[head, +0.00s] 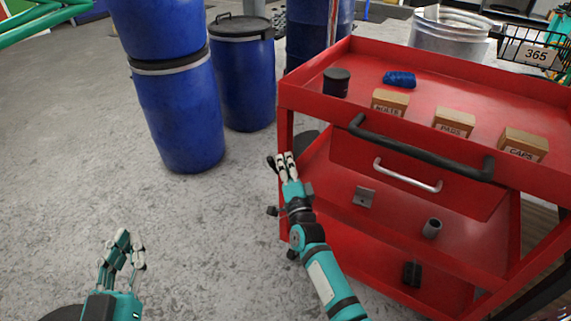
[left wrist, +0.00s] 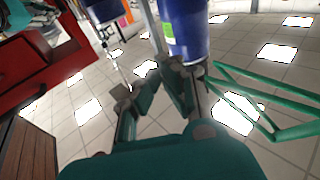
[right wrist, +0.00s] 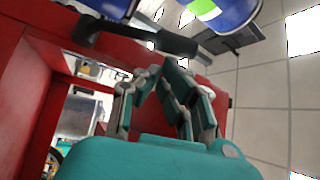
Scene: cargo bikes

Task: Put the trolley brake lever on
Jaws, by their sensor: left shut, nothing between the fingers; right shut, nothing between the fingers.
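The red trolley (head: 400,130) stands at the right in the head view. My right gripper (head: 286,160) is shut and empty at the trolley's left edge, in front of its left post. A small dark part (head: 272,211) shows beside my right wrist in the head view. My left gripper (head: 122,242) is shut and empty over the floor at the lower left.
Blue barrels (head: 178,115) stand behind, left of the trolley. The trolley's top holds small boxes (head: 390,102), a dark jar (head: 336,82) and a blue item (head: 400,79). A black handle (head: 420,147) crosses its front. The floor (head: 60,150) at left is clear.

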